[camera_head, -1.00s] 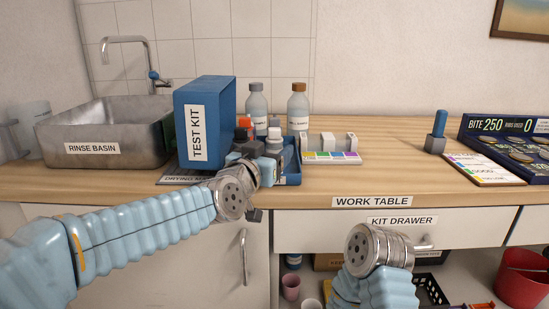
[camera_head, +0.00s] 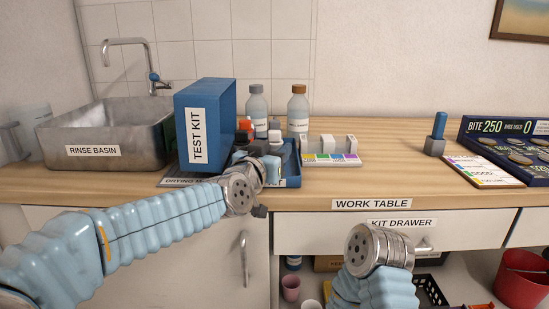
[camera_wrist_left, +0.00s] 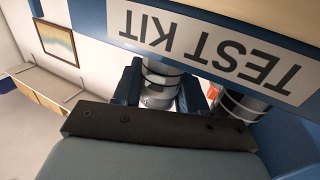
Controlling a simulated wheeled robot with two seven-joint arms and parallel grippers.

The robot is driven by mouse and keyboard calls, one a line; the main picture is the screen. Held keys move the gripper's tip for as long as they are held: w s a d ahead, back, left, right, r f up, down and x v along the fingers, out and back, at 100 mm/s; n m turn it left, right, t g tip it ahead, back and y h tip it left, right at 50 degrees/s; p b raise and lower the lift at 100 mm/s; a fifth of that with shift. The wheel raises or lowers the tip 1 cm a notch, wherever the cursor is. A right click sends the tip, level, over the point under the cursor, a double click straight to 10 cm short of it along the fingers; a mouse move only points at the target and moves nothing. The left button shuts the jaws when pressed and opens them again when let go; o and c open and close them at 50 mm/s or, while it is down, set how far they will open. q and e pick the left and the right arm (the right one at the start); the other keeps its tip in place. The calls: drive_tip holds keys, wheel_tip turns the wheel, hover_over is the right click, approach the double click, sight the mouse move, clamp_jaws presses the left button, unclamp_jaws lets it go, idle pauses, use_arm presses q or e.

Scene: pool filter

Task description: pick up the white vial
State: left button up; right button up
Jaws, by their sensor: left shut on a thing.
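The white vial (camera_head: 275,137) shows by its white cap, at the right of a cluster of capped vials in the blue tray beside the test kit box. My left gripper (camera_head: 268,156) reaches in from the front and is shut around it, below the cap. In the left wrist view, the blue fingers (camera_wrist_left: 160,90) flank a clear, pale-ended vial (camera_wrist_left: 160,74) with dark bands. The vial's lower part is hidden in the head view, so I cannot tell whether it is clear of the tray. My right wrist shows low in front of the drawer; its fingers are hidden.
The blue test kit box (camera_head: 204,123) stands close at the left of the gripper. An orange-capped vial (camera_head: 245,125) is close by. Two bottles (camera_head: 298,108) stand behind. A colour-strip block (camera_head: 331,158) sits right of the tray (camera_head: 292,178).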

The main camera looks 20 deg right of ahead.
sight(273, 136)
use_arm(q)
drive_tip(key=shift+r, duration=0.5)
wheel_tip(273, 136, up, 3)
drive_tip(key=shift+f+p, duration=0.15)
drive_tip(key=shift+p, duration=0.3)
drive_tip(key=s+a+r+p, duration=0.1)
drive_tip(key=s+a+r, duration=0.2)
drive_tip(key=s+r, duration=0.6)
drive_tip(key=shift+s+a+r, duration=0.15)
drive_tip(key=shift+s+a, duration=0.05)
drive_tip(key=shift+s, duration=2.05)
